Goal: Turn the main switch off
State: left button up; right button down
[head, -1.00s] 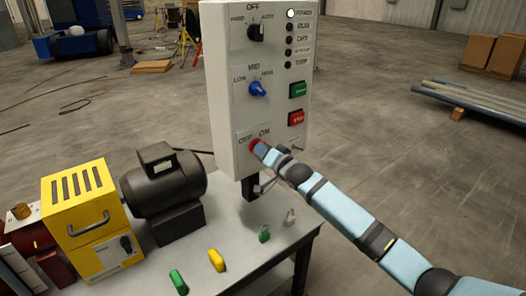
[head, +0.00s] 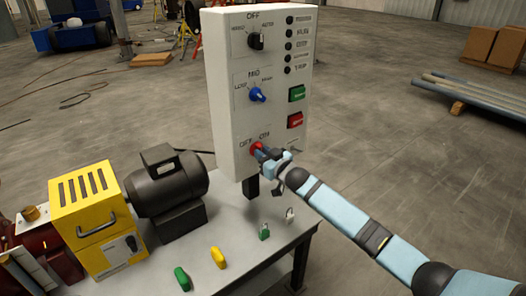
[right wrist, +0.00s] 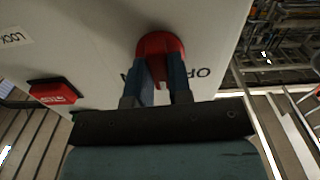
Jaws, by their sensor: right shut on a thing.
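The main switch is a red rotary knob (head: 256,147) low on the white control box (head: 222,110), between OFF and ON labels. My right gripper (head: 264,153) reaches it from the lower right and is shut on it. In the right wrist view, its two blue fingers (right wrist: 163,78) stand on either side of the grip of the red knob (right wrist: 160,45). The fingers hide part of the lettering around the knob. The indicator lamps (head: 289,45) at the box's upper right all look dark. My left gripper is out of view.
Above the knob are a black selector (head: 257,40), a blue selector (head: 257,94), a green button (head: 297,93) and a red button (head: 295,121). A motor (head: 170,190), yellow unit (head: 85,205) and several small padlock-like items stand on the table (head: 240,252).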

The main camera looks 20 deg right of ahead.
jog(key=n+p, duration=0.1)
jog(key=n, duration=0.6)
jog(key=shift+n, duration=0.7)
jog(key=c, duration=1)
grip_release()
jog(key=shift+c, duration=0.2)
jog(key=v, duration=1.4)
